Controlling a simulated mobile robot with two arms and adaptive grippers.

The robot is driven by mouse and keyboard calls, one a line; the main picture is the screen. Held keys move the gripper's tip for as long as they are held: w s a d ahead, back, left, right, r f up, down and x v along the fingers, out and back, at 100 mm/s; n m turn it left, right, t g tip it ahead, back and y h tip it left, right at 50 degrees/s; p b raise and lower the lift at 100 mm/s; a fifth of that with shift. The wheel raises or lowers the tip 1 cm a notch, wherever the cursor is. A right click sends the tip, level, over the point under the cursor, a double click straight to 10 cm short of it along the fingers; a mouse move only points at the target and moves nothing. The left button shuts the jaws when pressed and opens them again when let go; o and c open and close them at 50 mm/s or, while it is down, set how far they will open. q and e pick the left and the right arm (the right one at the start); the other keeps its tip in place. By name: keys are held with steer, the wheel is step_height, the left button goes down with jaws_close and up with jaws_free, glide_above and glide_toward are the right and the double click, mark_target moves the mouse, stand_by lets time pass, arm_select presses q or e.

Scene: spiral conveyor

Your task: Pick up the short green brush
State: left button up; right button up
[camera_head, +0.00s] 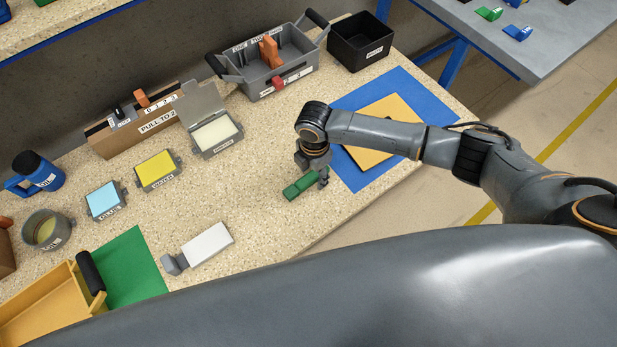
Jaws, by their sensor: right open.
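A small dark green object, which looks like the short green brush (300,187), lies on the speckled worktop near its front edge. My right gripper (313,177) points down right over it from the right. The gripper is open, with one finger visible at the right end of the brush. The other finger is hidden, and I cannot tell whether the fingers touch the brush. My left gripper is out of view.
A blue mat (440,95) with a tan board (400,108) lies under my right arm. A white block with a grey end (207,243) lies to the left. A grey toolbox (236,77), a black bin (375,50) and small containers stand behind.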

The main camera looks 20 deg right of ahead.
mark_target(313, 174)
steer(key=shift+c, duration=0.4)
jaws_close()
steer(key=shift+r, duration=0.1)
steer(key=shift+r, duration=0.6)
steer(key=shift+w+r+b, duration=0.1)
steer(key=shift+r+b, duration=0.4)
steer(key=shift+r, duration=0.3)
steer(key=s+a+r, duration=0.6)
steer(key=s+r, duration=0.4)
steer(key=s, duration=0.2)
steer(key=shift+s+b, duration=0.4)
